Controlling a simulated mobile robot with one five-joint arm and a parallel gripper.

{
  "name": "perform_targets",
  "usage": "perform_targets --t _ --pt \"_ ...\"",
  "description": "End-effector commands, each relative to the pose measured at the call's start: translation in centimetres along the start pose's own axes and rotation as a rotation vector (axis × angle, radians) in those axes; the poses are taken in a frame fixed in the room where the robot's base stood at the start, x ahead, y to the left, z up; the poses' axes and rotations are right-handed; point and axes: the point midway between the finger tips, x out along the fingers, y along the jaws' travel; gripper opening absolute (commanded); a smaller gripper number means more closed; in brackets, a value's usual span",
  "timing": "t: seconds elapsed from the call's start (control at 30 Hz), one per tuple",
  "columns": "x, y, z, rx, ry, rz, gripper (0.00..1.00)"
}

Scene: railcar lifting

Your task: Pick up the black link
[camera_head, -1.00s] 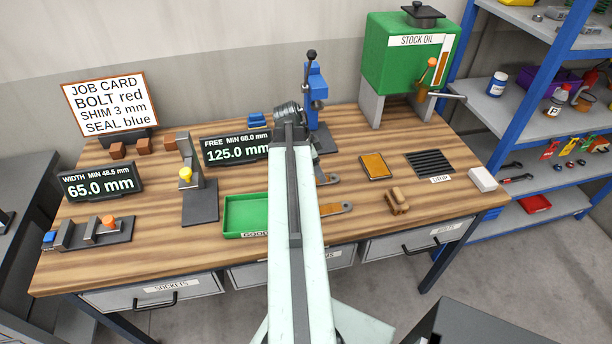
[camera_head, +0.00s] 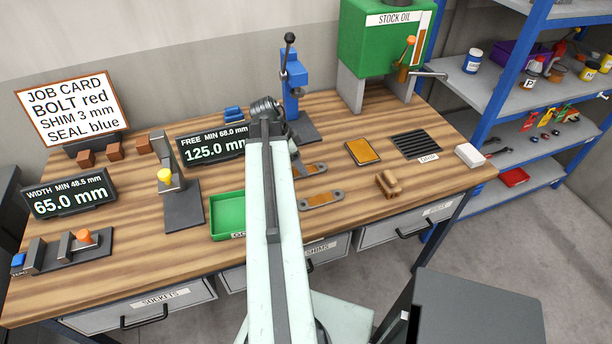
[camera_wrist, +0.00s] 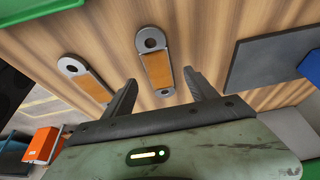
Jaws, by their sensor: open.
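Two flat links lie on the wooden bench, each with grey eyed ends and an orange-brown middle; neither looks plainly black. In the head view the nearer link (camera_head: 322,199) and the farther link (camera_head: 313,169) lie right of my arm, which partly covers the farther one. In the wrist view my gripper (camera_wrist: 160,76) is open and empty. The farther link (camera_wrist: 156,70) shows between and beyond its fingertips, and the nearer link (camera_wrist: 87,80) lies left of the left finger. Contact with either link cannot be made out.
A blue press (camera_head: 292,85) stands behind the links, its dark base (camera_wrist: 262,60) right of my gripper in the wrist view. A green tray (camera_head: 228,231) is left of my arm. A brown block (camera_head: 388,184) and orange-topped pad (camera_head: 363,152) lie right.

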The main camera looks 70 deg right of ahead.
Motion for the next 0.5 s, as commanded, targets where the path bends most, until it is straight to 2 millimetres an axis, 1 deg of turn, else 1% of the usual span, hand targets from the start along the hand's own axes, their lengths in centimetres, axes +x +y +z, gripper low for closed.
perform_targets --t 0.03,0.1,0.17,0.37,0.4,0.47,0.5 --pt "1.8 0.2 0.2 0.002 0.000 0.001 0.66" --pt "3.0 0.1 0.2 0.003 0.000 0.001 0.66" --pt "3.4 0.1 0.1 0.002 0.000 0.001 0.66" --pt "3.1 0.1 -0.1 0.001 0.000 0.001 0.66" --pt "3.1 0.1 -0.1 0.001 0.000 0.001 0.61" --pt "3.1 0.1 -0.1 0.001 0.000 0.001 0.44" --pt "3.1 0.1 -0.1 0.001 0.000 0.001 0.33"
